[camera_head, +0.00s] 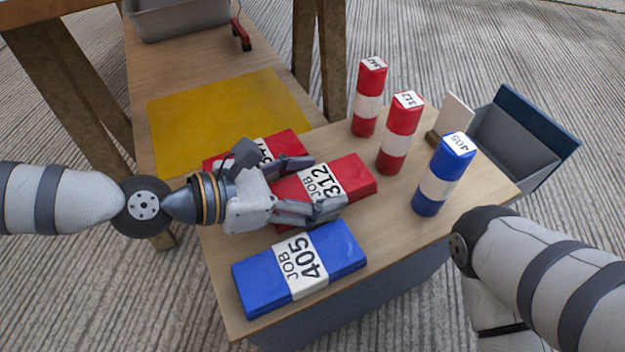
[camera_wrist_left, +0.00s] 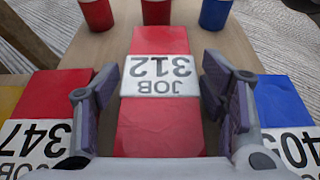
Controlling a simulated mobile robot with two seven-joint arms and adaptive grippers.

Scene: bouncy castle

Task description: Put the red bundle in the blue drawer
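A red bundle with a white "JOB 312" band (camera_head: 347,176) lies flat on the wooden table. My left gripper (camera_head: 320,186) is over it, open, with one finger along each side. In the left wrist view the bundle (camera_wrist_left: 158,141) shows between the spread fingers (camera_wrist_left: 160,80); I cannot tell if they touch it. A second red bundle, "347" (camera_head: 287,143), lies beside it, partly hidden by my gripper. The blue drawer (camera_head: 545,115) stands open at the table's right end, with a grey inside. My right arm shows at lower right, its gripper out of view.
A blue "JOB 405" bundle (camera_head: 345,245) lies in front. Two upright red blocks (camera_head: 368,107) (camera_head: 398,150), an upright blue block (camera_head: 433,193) and a white card in a wooden stand (camera_head: 455,115) stand before the drawer. A yellow mat (camera_head: 225,115) and grey tray (camera_head: 180,20) lie farther back.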

